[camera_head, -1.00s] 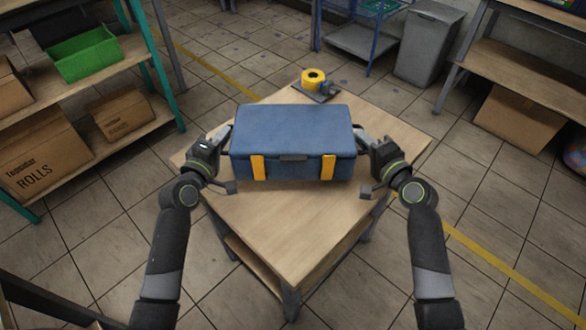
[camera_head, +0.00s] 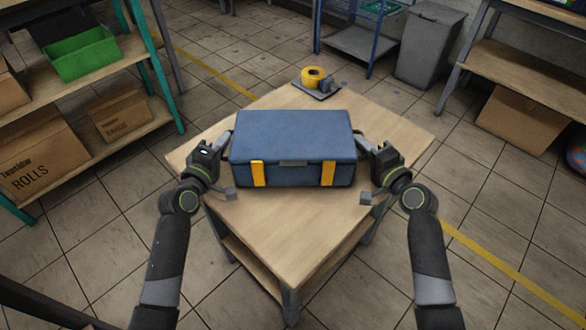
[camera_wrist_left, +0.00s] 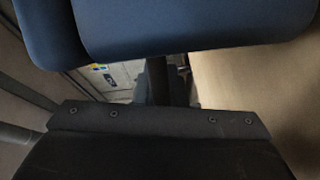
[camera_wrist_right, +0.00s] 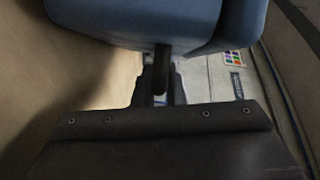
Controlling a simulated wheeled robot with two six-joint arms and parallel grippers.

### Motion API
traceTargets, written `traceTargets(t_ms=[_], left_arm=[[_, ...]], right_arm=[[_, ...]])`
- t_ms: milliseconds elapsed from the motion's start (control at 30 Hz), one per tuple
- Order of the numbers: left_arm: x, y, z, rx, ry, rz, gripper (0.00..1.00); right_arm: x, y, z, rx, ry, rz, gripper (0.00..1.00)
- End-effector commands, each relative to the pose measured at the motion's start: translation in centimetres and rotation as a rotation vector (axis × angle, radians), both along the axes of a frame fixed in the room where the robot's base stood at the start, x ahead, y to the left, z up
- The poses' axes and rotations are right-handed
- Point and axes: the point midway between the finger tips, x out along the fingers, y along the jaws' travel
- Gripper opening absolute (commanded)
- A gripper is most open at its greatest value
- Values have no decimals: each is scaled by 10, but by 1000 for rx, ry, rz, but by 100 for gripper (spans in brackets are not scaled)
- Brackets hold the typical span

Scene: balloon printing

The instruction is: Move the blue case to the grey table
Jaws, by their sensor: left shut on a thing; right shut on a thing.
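The blue case (camera_head: 293,140) with two yellow latches is level at the middle of the wooden-topped table with grey legs (camera_head: 290,230). I cannot tell whether its underside touches the tabletop. My left gripper (camera_head: 226,158) is shut on the case's left side handle, and my right gripper (camera_head: 366,157) is shut on its right side handle. The case also shows close up in the left wrist view (camera_wrist_left: 190,22) and in the right wrist view (camera_wrist_right: 140,18). The handles are mostly hidden behind the grippers.
A yellow tape roll (camera_head: 313,77) on a dark holder sits at the table's back corner. A shelf with a green bin (camera_head: 82,53) and cardboard boxes (camera_head: 40,158) stands at left. A grey trash bin (camera_head: 428,45) stands behind. The tabletop's front part is bare.

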Motion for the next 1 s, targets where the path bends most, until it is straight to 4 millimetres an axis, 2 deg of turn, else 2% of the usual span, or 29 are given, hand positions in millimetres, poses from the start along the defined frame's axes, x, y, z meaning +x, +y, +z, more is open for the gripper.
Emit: traceTargets(t_ms=[333, 367, 500, 833, 1000], left_arm=[[0, 1, -14, 3, -7, 4, 0], [0, 2, -15, 4, -1, 3, 13], [0, 1, -14, 3, 0, 2, 32], [-2, 1, -14, 1, 0, 1, 33], [-19, 6, -14, 2, 1, 1, 33]], right_arm=[[1, -2, -15, -2, -7, -4, 0], [0, -2, -16, -4, -2, -4, 13], [0, -1, -15, -2, -1, -3, 32], [0, 0, -14, -1, -1, -1, 32], [0, 0, -14, 0, 0, 0, 32]])
